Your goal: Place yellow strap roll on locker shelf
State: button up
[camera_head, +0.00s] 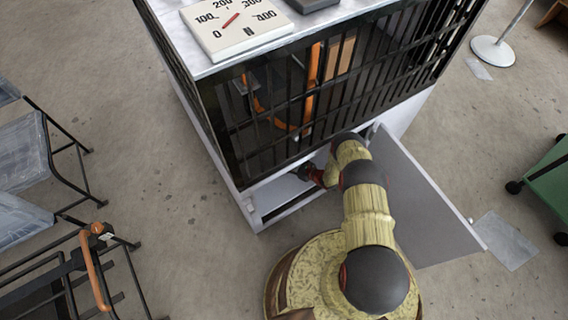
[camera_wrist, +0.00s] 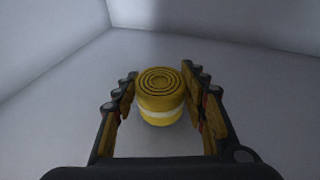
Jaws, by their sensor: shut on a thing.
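The yellow strap roll (camera_wrist: 160,95), with a pale band around it and a coiled top, sits upright between the fingers of my gripper (camera_wrist: 158,78) in the wrist view. My gripper is shut on it. The grey locker shelf (camera_wrist: 55,120) lies below it; I cannot tell whether the roll touches it. In the head view my gripper (camera_head: 308,174) reaches into the low opening of the locker, above the pale shelf (camera_head: 278,194). The roll is hidden there.
The locker door (camera_head: 428,205) stands open to the right of my arm. Above the opening is a black barred cage (camera_head: 270,135) holding orange parts, with a gauge (camera_head: 236,24) on top. Chair-like frames (camera_head: 30,145) stand left, a green cart (camera_head: 552,180) right.

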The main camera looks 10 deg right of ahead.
jog(key=shift+f, duration=0.3)
jog(key=shift+f, duration=0.15)
jog(key=o, duration=1.3)
jog(key=shift+w, duration=0.1)
jog(key=p+v, duration=0.3)
jog(key=v, duration=0.7)
jog(key=shift+d+r, duration=0.15)
jog(key=shift+r, duration=0.15)
jog(key=shift+p+v, duration=0.35)
jog(key=shift+v, duration=0.55)
